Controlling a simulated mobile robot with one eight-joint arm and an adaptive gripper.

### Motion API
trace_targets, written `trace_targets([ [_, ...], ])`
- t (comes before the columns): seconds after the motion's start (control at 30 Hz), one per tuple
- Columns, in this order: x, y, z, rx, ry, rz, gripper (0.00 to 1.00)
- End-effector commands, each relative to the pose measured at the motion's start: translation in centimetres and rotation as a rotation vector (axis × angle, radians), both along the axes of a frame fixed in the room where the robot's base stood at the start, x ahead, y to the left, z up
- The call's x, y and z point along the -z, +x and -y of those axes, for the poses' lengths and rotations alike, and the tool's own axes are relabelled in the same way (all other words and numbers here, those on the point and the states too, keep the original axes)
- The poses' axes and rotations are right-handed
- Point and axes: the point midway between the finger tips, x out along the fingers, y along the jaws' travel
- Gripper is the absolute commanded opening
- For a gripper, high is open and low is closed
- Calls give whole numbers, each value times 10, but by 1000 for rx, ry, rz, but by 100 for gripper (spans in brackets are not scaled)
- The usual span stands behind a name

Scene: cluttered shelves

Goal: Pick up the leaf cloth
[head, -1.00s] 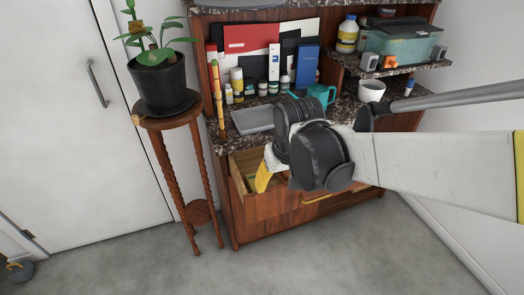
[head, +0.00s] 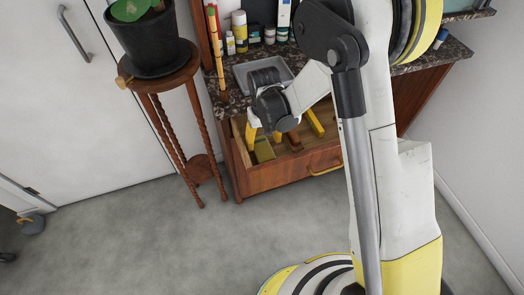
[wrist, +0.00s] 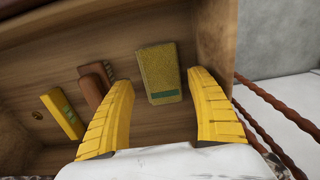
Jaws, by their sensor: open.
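An olive-yellow flat piece with a green band (wrist: 160,72), which looks like the leaf cloth, lies on the drawer floor. It also shows in the head view (head: 264,150) at the drawer's left end. My gripper (wrist: 158,80) is open, its two yellow fingers apart on either side of the cloth in the wrist picture. The cloth shows whole between the fingertips, and nothing is held. In the head view my gripper (head: 264,136) points down over the open drawer. Contact with the cloth cannot be told.
The open wooden drawer (head: 270,178) also holds a brown brush (wrist: 95,86) and a yellow block with green marks (wrist: 62,113). The drawer's side wall (wrist: 215,45) is close to one finger. A grey tray (head: 242,72) lies on the counter above. A plant stand (head: 165,75) stands left.

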Motion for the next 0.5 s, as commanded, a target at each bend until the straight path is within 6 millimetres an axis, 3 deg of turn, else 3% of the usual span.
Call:
trace_targets([
  [0.4,53,9,-6,0,0,1,67],
  [0.5,56,9,-6,0,0,1,67],
])
